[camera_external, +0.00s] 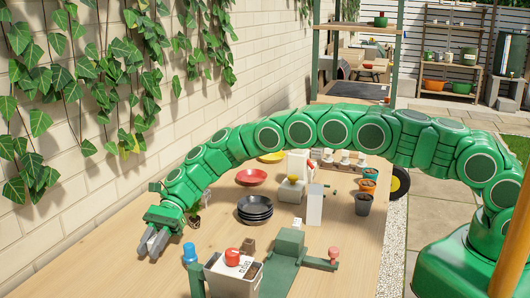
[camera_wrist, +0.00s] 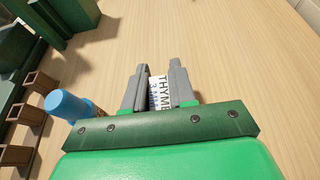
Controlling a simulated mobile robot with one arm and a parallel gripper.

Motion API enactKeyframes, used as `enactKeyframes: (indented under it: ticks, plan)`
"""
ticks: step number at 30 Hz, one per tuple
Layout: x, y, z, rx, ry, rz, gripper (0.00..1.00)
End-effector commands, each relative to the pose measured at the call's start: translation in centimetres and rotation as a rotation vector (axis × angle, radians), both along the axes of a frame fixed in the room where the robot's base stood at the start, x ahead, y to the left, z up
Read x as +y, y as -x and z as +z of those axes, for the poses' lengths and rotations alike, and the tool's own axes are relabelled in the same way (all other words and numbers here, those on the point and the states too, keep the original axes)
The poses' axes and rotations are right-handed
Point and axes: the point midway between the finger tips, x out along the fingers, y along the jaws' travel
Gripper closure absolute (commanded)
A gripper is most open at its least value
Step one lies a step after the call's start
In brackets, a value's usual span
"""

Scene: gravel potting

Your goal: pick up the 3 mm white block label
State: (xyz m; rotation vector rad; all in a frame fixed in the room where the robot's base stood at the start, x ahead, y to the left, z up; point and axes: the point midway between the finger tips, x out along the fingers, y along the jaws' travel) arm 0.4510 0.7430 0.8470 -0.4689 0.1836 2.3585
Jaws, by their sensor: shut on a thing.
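My gripper (camera_external: 156,243) is at the left side of the wooden table in the external view, low over the tabletop. In the wrist view my gripper (camera_wrist: 160,72) is shut on the white block label (camera_wrist: 158,94), which sits between the two grey fingers. The label's face carries printed letters that look like "THYME", with a smaller blue line partly hidden by a finger. In the external view the label is hidden by the fingers. I cannot tell whether it touches the table.
A blue-capped bottle (camera_external: 190,255) stands right of my gripper. A grey bin (camera_external: 240,280) with a red-topped item is at the front. Stacked black saucers (camera_external: 255,209), a red dish (camera_external: 252,177) and small pots (camera_external: 363,204) stand farther back. The table's left side is clear.

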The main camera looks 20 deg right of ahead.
Motion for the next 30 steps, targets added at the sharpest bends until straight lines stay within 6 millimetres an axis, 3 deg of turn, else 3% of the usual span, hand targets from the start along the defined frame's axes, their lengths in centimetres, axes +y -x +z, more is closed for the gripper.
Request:
enactKeyframes:
  ticks: [5,11,30]
  plan:
    - [0.0,0.0,0.6,0.0,0.0,0.0,1.0]
    - [0.0,0.0,3.1,-0.003,-0.002,0.0,1.0]
    - [-3.8,2.3,8.6,-0.002,-0.002,0.0,1.0]
